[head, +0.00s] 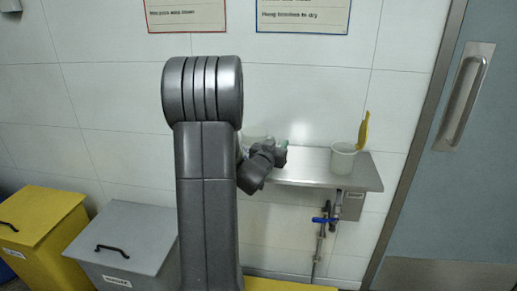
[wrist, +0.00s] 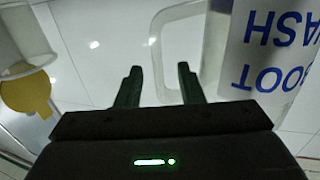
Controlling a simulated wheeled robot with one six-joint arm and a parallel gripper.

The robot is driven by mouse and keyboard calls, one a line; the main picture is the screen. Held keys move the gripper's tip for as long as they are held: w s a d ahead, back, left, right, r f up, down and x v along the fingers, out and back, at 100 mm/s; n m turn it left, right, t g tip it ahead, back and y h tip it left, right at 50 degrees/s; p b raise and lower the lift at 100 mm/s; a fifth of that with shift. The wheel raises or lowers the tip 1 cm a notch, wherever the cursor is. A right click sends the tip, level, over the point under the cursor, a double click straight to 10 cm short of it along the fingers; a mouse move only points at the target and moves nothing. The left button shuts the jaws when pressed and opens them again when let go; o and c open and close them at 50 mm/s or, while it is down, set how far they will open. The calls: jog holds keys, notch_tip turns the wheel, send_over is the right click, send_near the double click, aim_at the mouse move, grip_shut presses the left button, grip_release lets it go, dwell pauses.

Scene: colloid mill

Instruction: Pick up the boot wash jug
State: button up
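The boot wash jug (wrist: 265,62) is at the right of the wrist view, a pale container with a white label reading "BOOT WASH" upside down. Its translucent loop handle (wrist: 161,45) points left, and the handle's outer bar shows between my fingertips in the picture. My gripper (wrist: 159,72) is open, with its two dark fingers apart and nothing gripped. I cannot tell whether the fingers reach around the bar or stop short of it. In the head view my arm hides most of the jug; a pale bit (head: 254,139) beside the wrist may be part of it.
A white pot (head: 343,161) with a yellow tool (head: 364,130) stands on the steel shelf (head: 305,172), right of my gripper. A pipe with a blue-handled valve (head: 325,220) is below. Yellow (head: 42,225) and grey (head: 125,240) bins stand left; a door (head: 465,150) is right.

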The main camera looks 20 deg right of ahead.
jog(key=shift+c, duration=0.2)
grip_shut()
jog(key=shift+r, duration=0.15)
